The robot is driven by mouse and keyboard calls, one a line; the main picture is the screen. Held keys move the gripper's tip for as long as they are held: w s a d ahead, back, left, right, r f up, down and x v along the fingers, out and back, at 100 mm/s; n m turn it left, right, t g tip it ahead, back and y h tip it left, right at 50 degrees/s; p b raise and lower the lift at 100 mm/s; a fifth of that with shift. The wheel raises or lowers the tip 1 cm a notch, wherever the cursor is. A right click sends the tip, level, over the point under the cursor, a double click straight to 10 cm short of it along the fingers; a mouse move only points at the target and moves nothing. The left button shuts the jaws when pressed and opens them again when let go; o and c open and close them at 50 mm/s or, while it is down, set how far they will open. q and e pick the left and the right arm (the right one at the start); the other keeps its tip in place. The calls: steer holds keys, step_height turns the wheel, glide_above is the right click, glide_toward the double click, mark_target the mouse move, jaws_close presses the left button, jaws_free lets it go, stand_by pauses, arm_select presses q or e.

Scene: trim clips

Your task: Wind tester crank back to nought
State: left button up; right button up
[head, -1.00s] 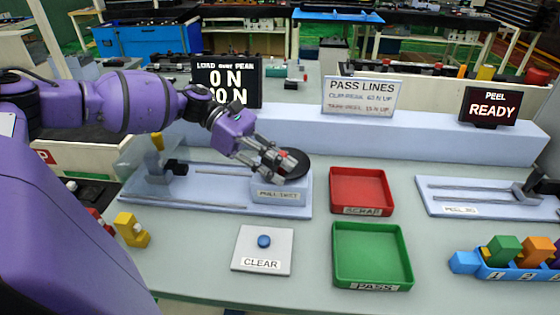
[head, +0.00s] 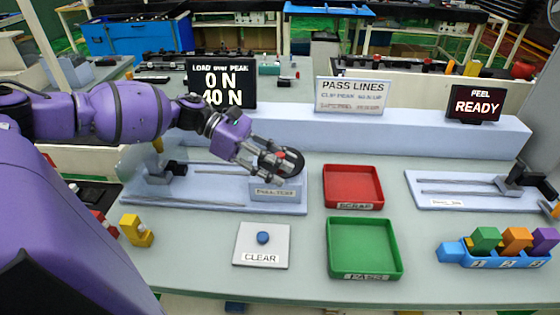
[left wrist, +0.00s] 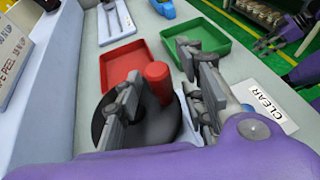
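The pull tester (head: 222,190) is a pale bed with a clamp (head: 174,168) at its left. Its crank is a black disc (head: 294,160) with a red knob (left wrist: 156,78), on the block labelled PULL TEST. My left gripper (head: 272,164) is at the crank, fingers pointing down at the disc. In the left wrist view its fingers (left wrist: 164,96) stand apart on either side of the knob, with a gap to the right finger; contact with the left finger is unclear. The load display (head: 221,84) reads 0 N over 40 N. My right gripper (left wrist: 268,42) shows small in the left wrist view.
A red SCRAP tray (head: 326,190) and green PASS tray (head: 334,250) are empty. A CLEAR pad with a blue button (head: 263,238) lies left of them. A yellow clip (head: 136,232) stands at left; a blue rack (head: 480,260) holds coloured clips at right. The peel display (head: 478,104) reads READY.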

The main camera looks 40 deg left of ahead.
arm_select(q)
steer(key=v, duration=1.2)
steer(key=shift+w, duration=0.1)
